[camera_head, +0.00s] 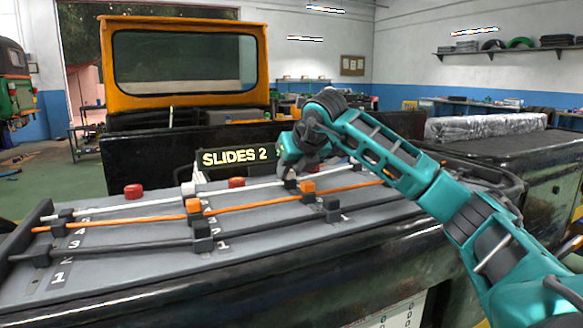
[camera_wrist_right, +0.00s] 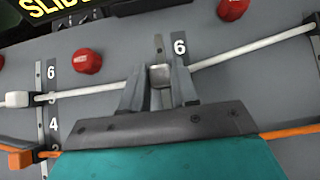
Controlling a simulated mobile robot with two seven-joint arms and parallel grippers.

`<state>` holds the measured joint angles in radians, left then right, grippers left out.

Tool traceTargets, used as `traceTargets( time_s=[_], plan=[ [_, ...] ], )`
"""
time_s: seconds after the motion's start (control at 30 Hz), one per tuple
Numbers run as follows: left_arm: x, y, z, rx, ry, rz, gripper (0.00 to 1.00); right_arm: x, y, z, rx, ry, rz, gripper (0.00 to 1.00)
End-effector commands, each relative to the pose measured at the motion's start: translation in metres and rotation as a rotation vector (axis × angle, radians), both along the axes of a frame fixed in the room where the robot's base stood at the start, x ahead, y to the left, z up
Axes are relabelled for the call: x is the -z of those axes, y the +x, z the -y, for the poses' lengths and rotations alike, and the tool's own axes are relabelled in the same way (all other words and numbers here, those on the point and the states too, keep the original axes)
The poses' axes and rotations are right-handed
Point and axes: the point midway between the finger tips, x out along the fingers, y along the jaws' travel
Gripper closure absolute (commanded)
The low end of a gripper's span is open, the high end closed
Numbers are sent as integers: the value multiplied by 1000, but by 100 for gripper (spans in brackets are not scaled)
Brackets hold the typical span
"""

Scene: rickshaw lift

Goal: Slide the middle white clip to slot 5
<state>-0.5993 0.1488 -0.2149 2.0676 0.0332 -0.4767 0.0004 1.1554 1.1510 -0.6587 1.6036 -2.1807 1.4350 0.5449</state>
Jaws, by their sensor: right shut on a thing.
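The white rail (camera_head: 130,205) runs across the grey panel at the back, behind the orange rail. My right gripper (camera_wrist_right: 160,80) is shut on a pale clip on the white rail, the middle white clip (camera_wrist_right: 161,75). In the head view my right gripper (camera_head: 290,178) hides most of this clip. Another white clip (camera_head: 188,188) sits further left on the same rail and shows in the wrist view (camera_wrist_right: 17,99), beside a number strip. Slot 5 is hard to read. My left gripper is out of view.
The orange rail (camera_head: 255,205) carries orange clips (camera_head: 193,207), and the black rail (camera_head: 130,248) carries black clips (camera_head: 202,235). Red knobs (camera_head: 133,191) stand behind the white rail. A "SLIDES 2" sign (camera_head: 235,157) stands at the back edge.

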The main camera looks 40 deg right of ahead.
Motion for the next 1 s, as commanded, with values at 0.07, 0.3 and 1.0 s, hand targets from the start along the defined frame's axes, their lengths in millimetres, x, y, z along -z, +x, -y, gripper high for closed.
traceTargets(
  time_s=[0.07,0.3,1.0],
  plan=[
    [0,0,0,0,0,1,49,-1,0,0,1,0,2,100],
    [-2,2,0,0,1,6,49,0,0,0,0,0,1,49],
    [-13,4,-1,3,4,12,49,-57,-51,-16,1,-2,5,49]
  ],
)
